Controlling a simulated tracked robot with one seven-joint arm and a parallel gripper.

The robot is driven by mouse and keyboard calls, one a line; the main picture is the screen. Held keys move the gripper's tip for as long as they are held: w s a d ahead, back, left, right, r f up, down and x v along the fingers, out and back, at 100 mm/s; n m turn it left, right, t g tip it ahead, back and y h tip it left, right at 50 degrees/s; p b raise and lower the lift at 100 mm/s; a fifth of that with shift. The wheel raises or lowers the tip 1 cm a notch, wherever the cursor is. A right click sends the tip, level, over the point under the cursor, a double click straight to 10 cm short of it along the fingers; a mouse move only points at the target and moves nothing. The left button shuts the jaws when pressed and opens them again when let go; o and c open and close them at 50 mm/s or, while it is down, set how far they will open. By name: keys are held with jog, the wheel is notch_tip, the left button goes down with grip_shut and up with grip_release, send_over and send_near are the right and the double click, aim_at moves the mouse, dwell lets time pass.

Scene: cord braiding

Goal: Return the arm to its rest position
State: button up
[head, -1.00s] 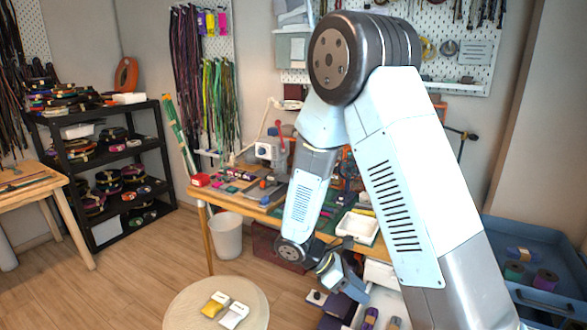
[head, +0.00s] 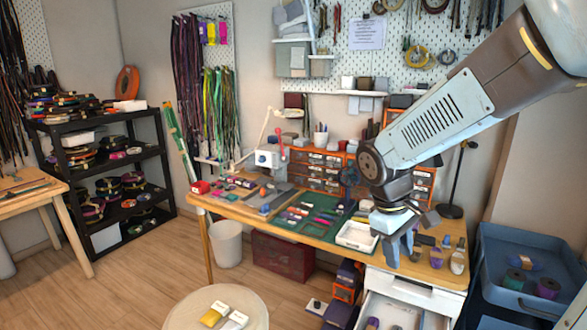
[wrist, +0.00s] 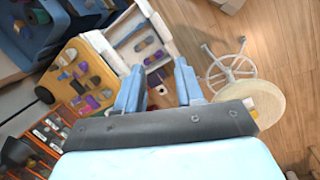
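My gripper (head: 395,242) hangs fingers down in front of the right end of the workbench (head: 292,228) in the head view, near the white tray (head: 357,237). My arm reaches in from the upper right with its forearm sloping down to the wrist. In the wrist view, the two blue fingers of my gripper (wrist: 158,72) stand apart with nothing between them. The open drawer (wrist: 140,42) shows beyond the fingertips, with several small things in it.
A round stool (head: 215,312) with a yellow and a white packet stands at the front. A blue bin (head: 530,255) with spools is at the right. A black shelf (head: 105,180) stands at the left. The floor (head: 150,275) between shelf and stool is clear.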

jog(key=s+d+r+m+t+y, duration=0.2)
jog(key=s+r+m+t, duration=0.3)
jog(key=r, duration=0.6)
jog(key=shift+s+m+t+y, duration=0.3)
jog(key=shift+s+m+y, duration=0.2)
jog(key=shift+s+m, duration=0.95)
